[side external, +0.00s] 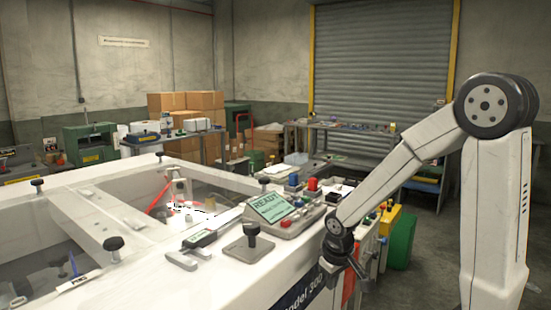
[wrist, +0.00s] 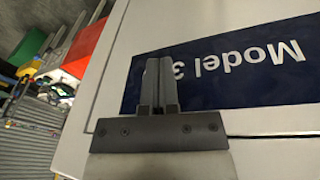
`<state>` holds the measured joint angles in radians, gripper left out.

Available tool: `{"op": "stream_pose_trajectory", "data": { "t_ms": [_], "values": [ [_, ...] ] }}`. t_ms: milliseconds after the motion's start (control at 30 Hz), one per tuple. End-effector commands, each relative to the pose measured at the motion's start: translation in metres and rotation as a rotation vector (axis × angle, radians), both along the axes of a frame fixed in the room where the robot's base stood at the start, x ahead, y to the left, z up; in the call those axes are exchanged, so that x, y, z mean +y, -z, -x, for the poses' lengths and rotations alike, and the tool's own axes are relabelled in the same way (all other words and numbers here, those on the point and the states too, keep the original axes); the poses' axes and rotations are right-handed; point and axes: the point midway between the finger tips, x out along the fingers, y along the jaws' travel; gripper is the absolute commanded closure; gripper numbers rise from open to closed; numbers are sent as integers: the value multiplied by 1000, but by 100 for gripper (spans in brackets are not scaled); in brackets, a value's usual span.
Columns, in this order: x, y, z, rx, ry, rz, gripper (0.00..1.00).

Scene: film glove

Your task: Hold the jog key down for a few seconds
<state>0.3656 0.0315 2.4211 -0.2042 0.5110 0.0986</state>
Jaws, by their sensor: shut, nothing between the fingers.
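The control box (side external: 285,216) with a lit green READY screen (side external: 270,206) sits on top of the white machine. Several small keys and knobs are on it, among them red buttons below the screen. I cannot tell which one is the jog key; labels are too small to read. My gripper (side external: 346,278) is shut and empty, low beside the machine's front face, below and to the right of the control box. In the wrist view my gripper's fingers (wrist: 158,84) are together in front of the blue "Model 3" label (wrist: 225,70). The control box is not in the wrist view.
A green bin (side external: 402,240) stands on the floor to the right.

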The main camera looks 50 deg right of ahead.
Motion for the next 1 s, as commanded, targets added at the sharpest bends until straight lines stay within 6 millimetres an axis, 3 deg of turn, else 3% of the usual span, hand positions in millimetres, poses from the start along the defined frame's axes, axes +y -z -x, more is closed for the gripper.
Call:
{"op": "stream_pose_trajectory", "data": {
  "t_ms": [267,533,900,1000],
  "values": [
    [-69,-14,22,47,170,58,100],
    [-126,-71,-10,-99,120,235,100],
    [-173,-132,-28,-213,76,409,100],
    [-169,-132,-30,-221,103,376,100]
  ]
}}
